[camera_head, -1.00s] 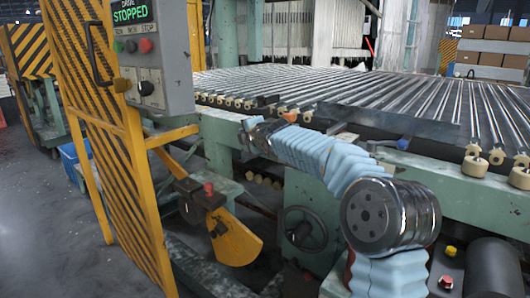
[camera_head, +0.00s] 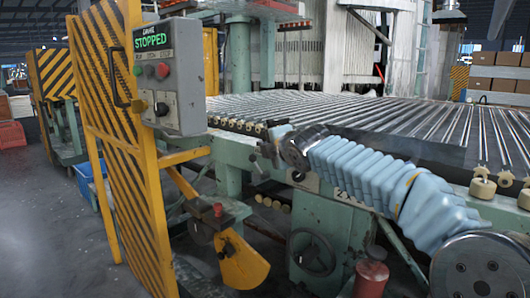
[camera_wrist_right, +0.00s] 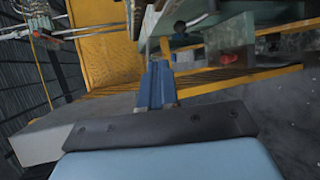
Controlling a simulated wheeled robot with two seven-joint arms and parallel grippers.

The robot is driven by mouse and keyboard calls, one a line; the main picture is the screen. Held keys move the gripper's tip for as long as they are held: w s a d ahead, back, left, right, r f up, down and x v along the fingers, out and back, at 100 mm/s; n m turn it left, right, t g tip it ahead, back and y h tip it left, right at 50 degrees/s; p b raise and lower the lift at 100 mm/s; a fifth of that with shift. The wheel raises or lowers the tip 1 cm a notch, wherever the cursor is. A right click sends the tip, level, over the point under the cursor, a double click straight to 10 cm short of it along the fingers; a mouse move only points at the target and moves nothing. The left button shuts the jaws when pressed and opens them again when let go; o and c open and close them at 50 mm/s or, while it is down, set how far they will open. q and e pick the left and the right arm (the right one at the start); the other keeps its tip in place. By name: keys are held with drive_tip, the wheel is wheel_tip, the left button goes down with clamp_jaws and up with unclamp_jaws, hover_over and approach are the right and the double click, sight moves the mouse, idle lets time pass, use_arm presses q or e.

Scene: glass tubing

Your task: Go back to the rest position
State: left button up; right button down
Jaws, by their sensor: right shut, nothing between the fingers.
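My right arm (camera_head: 380,180), in a pale blue sleeve, comes in from the lower right in the head view and lies in front of the machine's green side rail. Its wrist end is by the rail; the fingers cannot be made out clearly there. In the right wrist view my right gripper (camera_wrist_right: 157,88) shows its blue fingers together, with nothing between them. A grey control box (camera_head: 170,75) on the yellow guard reads STOPPED and stands left of the arm, apart from it. My left gripper is in neither view.
Glass tubes (camera_head: 370,115) lie in rows across the roller bed. The yellow striped guard (camera_head: 125,170) stands at left. A yellow lever plate (camera_head: 243,263) and a handwheel (camera_head: 312,252) are below the rail. Grey floor (camera_head: 60,220) is open at far left.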

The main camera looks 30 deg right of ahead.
drive_tip(key=shift+s, duration=0.15)
idle(0.4)
drive_tip(key=w+a+f+m+g+y, duration=0.1)
drive_tip(key=a+f, duration=0.2)
drive_tip(key=f, duration=0.5)
drive_tip(key=w+a+f+m+g+y, duration=0.1)
drive_tip(key=a+f+m+g, duration=0.15)
drive_tip(key=f, duration=0.55)
drive_tip(key=w+a+f+m+g+y, duration=0.15)
drive_tip(key=a+f, duration=0.25)
drive_tip(key=f, duration=0.5)
drive_tip(key=s+a+f+m+g+y, duration=0.1)
drive_tip(key=s+a+f+m, duration=0.15)
drive_tip(key=f, duration=0.75)
drive_tip(key=s+a+f+m+g, duration=0.2)
drive_tip(key=s+a+f, duration=0.2)
drive_tip(key=f, duration=0.6)
drive_tip(key=s+a+f+m+g, duration=0.2)
drive_tip(key=s+f, duration=0.4)
drive_tip(key=s, duration=0.3)
drive_tip(key=s+a+f+m+g, duration=0.2)
drive_tip(key=s+f+m, duration=0.3)
drive_tip(key=s+f, duration=0.2)
drive_tip(key=s+a+f+m+g+y, duration=0.1)
drive_tip(key=s+a+f+m+g, duration=0.1)
drive_tip(key=s+f, duration=0.5)
drive_tip(key=s+a+m, duration=0.1)
drive_tip(key=s+m, duration=0.1)
drive_tip(key=s, duration=0.2)
drive_tip(key=shift+s, duration=0.35)
